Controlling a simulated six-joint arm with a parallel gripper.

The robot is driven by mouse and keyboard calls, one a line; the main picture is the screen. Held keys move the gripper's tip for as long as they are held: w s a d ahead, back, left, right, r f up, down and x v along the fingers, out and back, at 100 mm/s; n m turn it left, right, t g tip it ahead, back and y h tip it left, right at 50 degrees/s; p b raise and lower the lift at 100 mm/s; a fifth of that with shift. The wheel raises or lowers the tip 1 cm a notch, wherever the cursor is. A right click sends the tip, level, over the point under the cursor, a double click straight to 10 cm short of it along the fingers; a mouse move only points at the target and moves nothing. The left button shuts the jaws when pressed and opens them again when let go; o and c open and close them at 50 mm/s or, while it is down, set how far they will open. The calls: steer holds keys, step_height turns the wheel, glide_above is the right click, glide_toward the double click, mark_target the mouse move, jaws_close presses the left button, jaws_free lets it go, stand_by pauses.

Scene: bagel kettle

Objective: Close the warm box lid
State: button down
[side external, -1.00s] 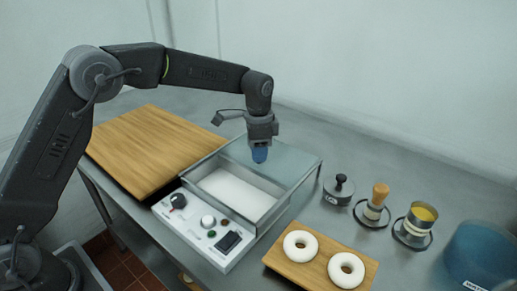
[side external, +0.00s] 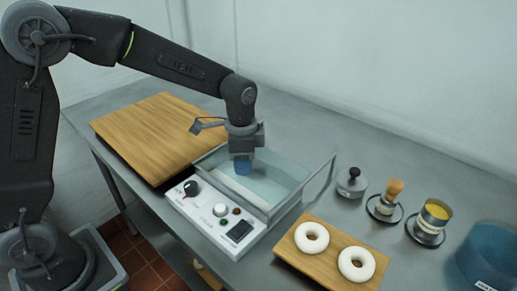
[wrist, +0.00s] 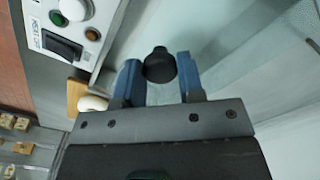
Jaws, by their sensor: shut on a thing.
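The warm box (side external: 268,212) is a grey metal-walled box with a white control panel at its front left. Its clear lid (side external: 278,171) lies flat over much of the box, and the pale inside shows through it. My gripper (side external: 242,168) is over the box, pointing down, with its blue fingertips at lid height. In the wrist view my gripper (wrist: 158,82) has its two blue fingers on either side of the lid's black knob (wrist: 158,65) and is shut on it. In the side view the fingers hide the knob. The lid's near edge is hard to make out.
A wooden board (side external: 160,135) lies left of the box. A small board with two bagels (side external: 314,237) sits in front right.

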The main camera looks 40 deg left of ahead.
steer(key=shift+s, duration=1.85)
steer(key=c, duration=0.7)
jaws_free()
steer(key=shift+c, duration=0.2)
step_height(320, 180, up, 14)
steer(key=shift+f, duration=0.1)
steer(key=s+a+f+n+t, duration=0.1)
steer(key=s+n, duration=0.3)
steer(key=s, duration=0.4)
steer(key=s+a+f+n+t, duration=0.1)
steer(key=s+a+n+t, duration=0.3)
steer(key=s, duration=0.5)
steer(key=shift+s+a+f+n+t, duration=0.2)
steer(key=shift+a+n+t, duration=0.15)
steer(key=shift+n, duration=0.15)
